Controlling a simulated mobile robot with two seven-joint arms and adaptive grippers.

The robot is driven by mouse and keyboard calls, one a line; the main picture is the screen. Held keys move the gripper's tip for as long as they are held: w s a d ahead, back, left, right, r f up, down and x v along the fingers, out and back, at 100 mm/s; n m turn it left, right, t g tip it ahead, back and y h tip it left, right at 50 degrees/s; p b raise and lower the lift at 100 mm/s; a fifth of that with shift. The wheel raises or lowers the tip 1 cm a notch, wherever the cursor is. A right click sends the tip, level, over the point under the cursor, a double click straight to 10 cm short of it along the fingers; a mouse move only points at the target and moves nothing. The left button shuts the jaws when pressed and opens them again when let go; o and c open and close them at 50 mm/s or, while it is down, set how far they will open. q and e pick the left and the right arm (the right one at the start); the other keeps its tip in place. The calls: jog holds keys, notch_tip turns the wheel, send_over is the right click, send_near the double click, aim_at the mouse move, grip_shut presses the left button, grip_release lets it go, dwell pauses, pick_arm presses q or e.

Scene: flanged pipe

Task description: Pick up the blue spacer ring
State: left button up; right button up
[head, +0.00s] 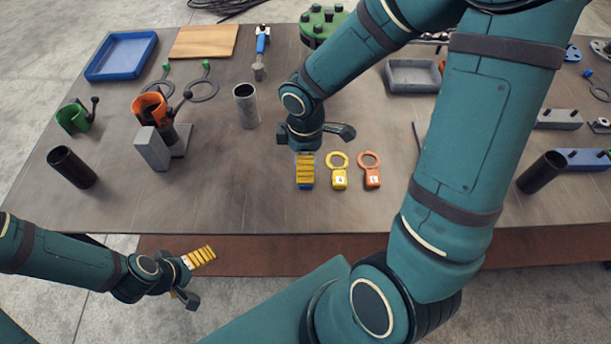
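A small blue piece (306,186), which looks like the blue spacer ring, lies on the table at the left end of a row with a yellow ring (338,168) and an orange ring (370,168). Most of it is hidden behind the yellow-striped fingers of my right gripper (305,167), which points down right over it. I cannot tell whether the fingers touch or hold it. My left gripper (202,257) is off the table's front edge at the lower left, with no object visible in it. Its opening cannot be made out.
Left on the table (232,205) stand a grey block (152,148), an orange holder (149,106), a dark tube (72,168) and a grey cylinder (246,106). A blue tray (122,56) is at the back left. A grey tray (413,76) is behind the rings. The front strip is clear.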

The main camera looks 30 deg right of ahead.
notch_tip(320, 180, down, 4)
jog(key=shift+f+b, duration=0.25)
jog(key=shift+b, duration=0.3)
jog(key=shift+w+d+f+b, duration=0.15)
jog(key=shift+f+b, duration=0.4)
jog(key=shift+f, duration=0.8)
jog(key=shift+w+d+f+b, duration=0.15)
jog(key=shift+f+b, duration=0.35)
jog(key=shift+f, duration=0.8)
jog(key=shift+r, duration=0.1)
jog(key=shift+c, duration=0.3)
jog(key=c, duration=1.3)
